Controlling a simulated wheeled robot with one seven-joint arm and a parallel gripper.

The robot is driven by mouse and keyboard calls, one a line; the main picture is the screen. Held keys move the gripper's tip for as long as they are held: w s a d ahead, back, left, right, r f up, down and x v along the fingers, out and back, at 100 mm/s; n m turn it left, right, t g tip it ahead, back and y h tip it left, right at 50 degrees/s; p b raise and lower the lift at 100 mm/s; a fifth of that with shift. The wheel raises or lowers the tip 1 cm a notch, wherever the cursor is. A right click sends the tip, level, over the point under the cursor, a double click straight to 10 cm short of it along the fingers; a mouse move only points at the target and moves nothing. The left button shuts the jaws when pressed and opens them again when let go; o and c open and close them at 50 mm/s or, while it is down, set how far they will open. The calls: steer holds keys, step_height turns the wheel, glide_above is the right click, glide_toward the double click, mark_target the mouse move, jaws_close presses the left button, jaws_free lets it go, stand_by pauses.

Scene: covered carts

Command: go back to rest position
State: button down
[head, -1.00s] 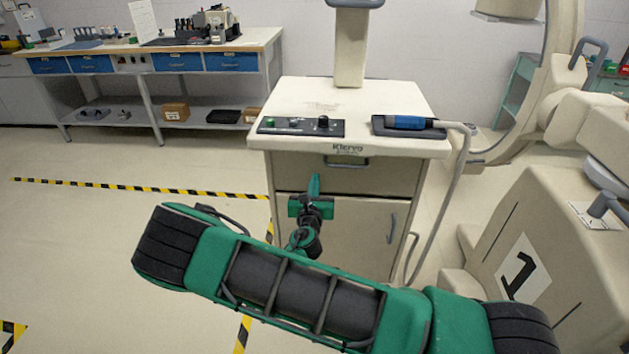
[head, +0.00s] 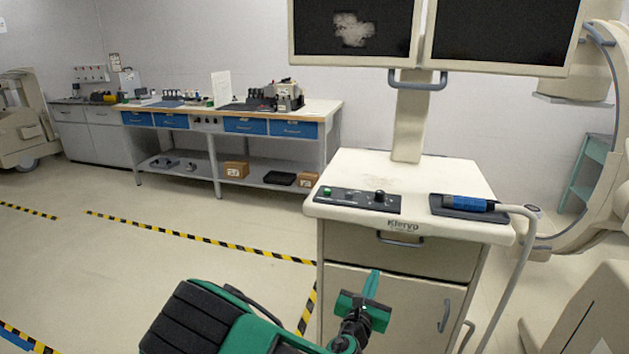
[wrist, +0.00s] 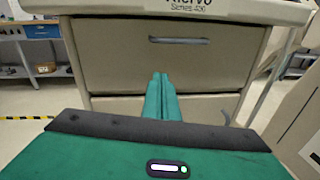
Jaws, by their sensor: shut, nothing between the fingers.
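My gripper (head: 372,286) is green and points up in front of the beige cart's drawer in the head view. Its fingers are together and empty. In the wrist view the two green fingertips (wrist: 160,80) lie side by side in front of the cart's drawer front (wrist: 190,55). I cannot tell the exact gap between the fingertips and the drawer. The green and black arm links at the bottom of the head view are mine.
The beige cart (head: 345,212) carries a control panel (head: 358,200), a blue-handled probe (head: 468,203) with a grey cable, and two monitors (head: 352,28). A workbench (head: 225,110) stands behind left. Open floor (head: 120,270) with striped tape lies left.

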steer(key=s+d+r+m+g+h, duration=0.1)
steer(key=s+d+r+m+g, duration=0.1)
steer(key=s+d+m+g, duration=0.75)
steer(key=s+d+r+m+g+h, duration=0.2)
steer(key=s+d+m+g, duration=0.35)
steer(key=d+m, duration=0.8)
steer(key=s+r+m+y, duration=0.5)
steer(key=s+r+m, duration=0.1)
steer(key=s, duration=0.4)
steer(key=s+a+r+m+g+y, duration=0.1)
steer(key=s+r+m+y, duration=0.4)
steer(key=s, duration=0.6)
steer(key=shift+s+a+r+m+y, duration=0.2)
steer(key=shift+r+m+y, duration=0.1)
steer(key=shift+r+m, duration=0.7)
